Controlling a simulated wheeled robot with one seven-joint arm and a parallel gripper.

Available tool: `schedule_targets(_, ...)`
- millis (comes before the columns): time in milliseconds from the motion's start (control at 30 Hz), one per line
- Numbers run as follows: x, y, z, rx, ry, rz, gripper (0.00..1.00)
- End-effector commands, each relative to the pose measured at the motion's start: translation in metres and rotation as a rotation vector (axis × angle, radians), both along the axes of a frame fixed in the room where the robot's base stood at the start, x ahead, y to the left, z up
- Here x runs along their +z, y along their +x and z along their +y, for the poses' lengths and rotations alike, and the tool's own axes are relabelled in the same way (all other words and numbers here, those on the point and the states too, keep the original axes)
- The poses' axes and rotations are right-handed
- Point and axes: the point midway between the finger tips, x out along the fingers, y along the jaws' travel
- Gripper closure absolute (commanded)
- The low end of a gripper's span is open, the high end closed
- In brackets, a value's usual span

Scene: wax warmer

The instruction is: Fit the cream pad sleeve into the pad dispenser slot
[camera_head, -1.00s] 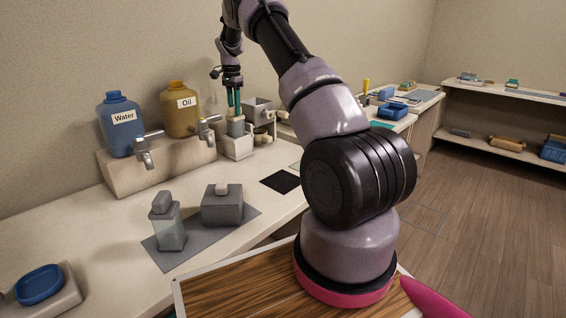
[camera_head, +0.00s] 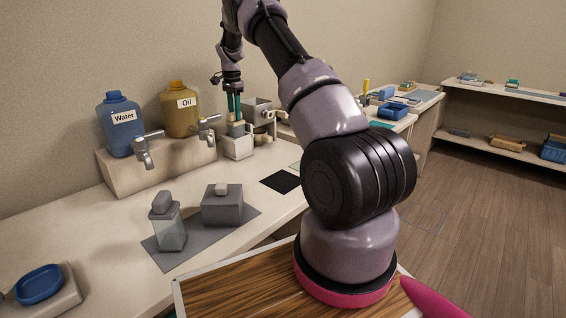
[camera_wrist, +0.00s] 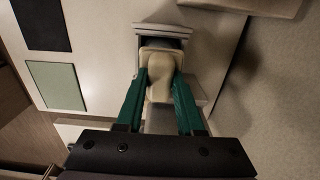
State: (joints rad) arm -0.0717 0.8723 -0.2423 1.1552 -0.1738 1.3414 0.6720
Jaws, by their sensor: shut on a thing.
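My gripper (camera_head: 234,107) points down with its green fingers over the pad dispenser (camera_head: 239,147), a pale block with a grey upper part on the counter. In the wrist view my gripper (camera_wrist: 160,98) is shut on the cream pad sleeve (camera_wrist: 160,60), with one finger on each side. The sleeve lies within the outline of the dispenser's grey frame (camera_wrist: 162,31). How deep it sits in the slot cannot be told. In the head view the sleeve is mostly hidden by the fingers and the dispenser.
A grey metal device (camera_head: 259,112) stands close right of the dispenser. A black square (camera_head: 281,181) lies flat in front. The wall is close behind.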

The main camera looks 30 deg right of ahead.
Motion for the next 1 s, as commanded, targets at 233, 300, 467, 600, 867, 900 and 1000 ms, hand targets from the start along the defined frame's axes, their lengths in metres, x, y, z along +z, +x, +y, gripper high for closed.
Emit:
schedule_targets(233, -0.005, 0.000, 0.000, 0.000, 0.000, 0.000, 1.00)
schedule_targets(300, -0.006, 0.000, 0.000, 0.000, 0.000, 0.000, 1.00)
schedule_targets(467, -0.009, 0.000, 0.000, 0.000, -0.001, 0.000, 1.00)
schedule_targets(600, -0.012, 0.000, 0.000, 0.000, -0.001, 0.000, 1.00)
schedule_targets(867, -0.017, 0.000, 0.000, 0.000, 0.000, 0.000, 1.00)
schedule_targets(900, -0.018, 0.000, 0.000, 0.000, 0.000, 0.000, 1.00)
schedule_targets(1000, -0.020, 0.000, 0.000, 0.000, 0.000, 0.000, 1.00)
